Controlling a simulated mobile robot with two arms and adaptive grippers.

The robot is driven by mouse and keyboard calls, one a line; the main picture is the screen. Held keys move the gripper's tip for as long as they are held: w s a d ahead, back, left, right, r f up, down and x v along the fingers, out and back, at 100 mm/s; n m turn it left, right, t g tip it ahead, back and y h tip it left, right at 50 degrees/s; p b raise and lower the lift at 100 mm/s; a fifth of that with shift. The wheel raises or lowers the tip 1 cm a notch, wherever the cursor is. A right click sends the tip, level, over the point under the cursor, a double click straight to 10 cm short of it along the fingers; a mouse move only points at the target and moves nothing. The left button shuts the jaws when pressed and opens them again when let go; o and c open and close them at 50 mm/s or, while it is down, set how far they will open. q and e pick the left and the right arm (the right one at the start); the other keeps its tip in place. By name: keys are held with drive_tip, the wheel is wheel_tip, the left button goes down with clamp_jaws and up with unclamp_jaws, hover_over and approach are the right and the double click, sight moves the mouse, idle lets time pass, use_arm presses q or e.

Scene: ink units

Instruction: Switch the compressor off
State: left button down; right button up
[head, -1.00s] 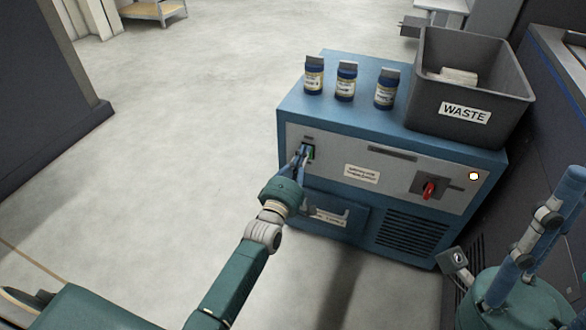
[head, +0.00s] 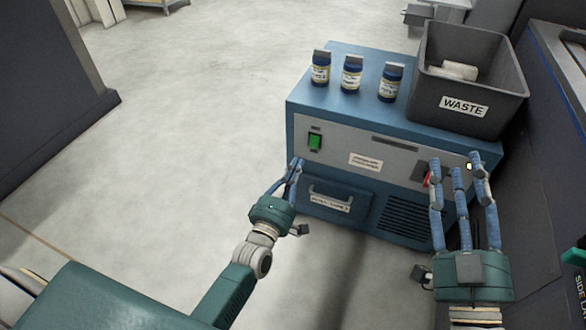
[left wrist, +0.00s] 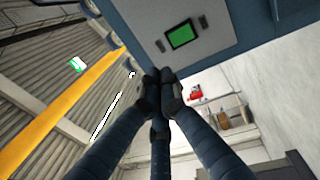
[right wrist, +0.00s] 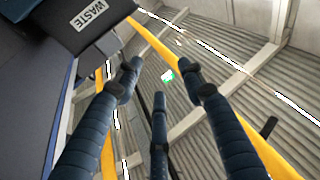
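The compressor (head: 300,125) is a blue cabinet with a grey front panel. A green switch (head: 315,142) sits at the panel's left; it also shows in the left wrist view (left wrist: 181,36). A red knob (head: 426,180) at the panel's right is mostly hidden behind my right gripper. A bright lamp (head: 469,167) beside it is partly covered by a finger. My left gripper (head: 296,164) has its fingertips together and empty, below and left of the green switch, apart from it. My right gripper (head: 457,166) is open and empty, its fingers spread in front of the knob area.
Three labelled jars (head: 351,75) stand on the cabinet top. A dark WASTE bin (head: 500,92) stands at its right end. Below the panel are a drawer (head: 335,196) and a vent grille (head: 405,222). A dark unit stands close on the right. Floor left is clear.

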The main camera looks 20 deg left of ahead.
use_arm(q)
drive_tip(key=shift+s+r, duration=0.15)
drive_tip(key=shift+s, duration=0.85)
use_arm(e)
drive_tip(key=shift+w+d+f+g, duration=0.15)
drive_tip(key=shift+f+g, duration=0.3)
drive_tip(key=shift+f, duration=0.45)
drive_tip(key=shift+w+f+g, duration=0.15)
drive_tip(key=shift+f+g, duration=0.3)
drive_tip(key=shift+f, duration=0.45)
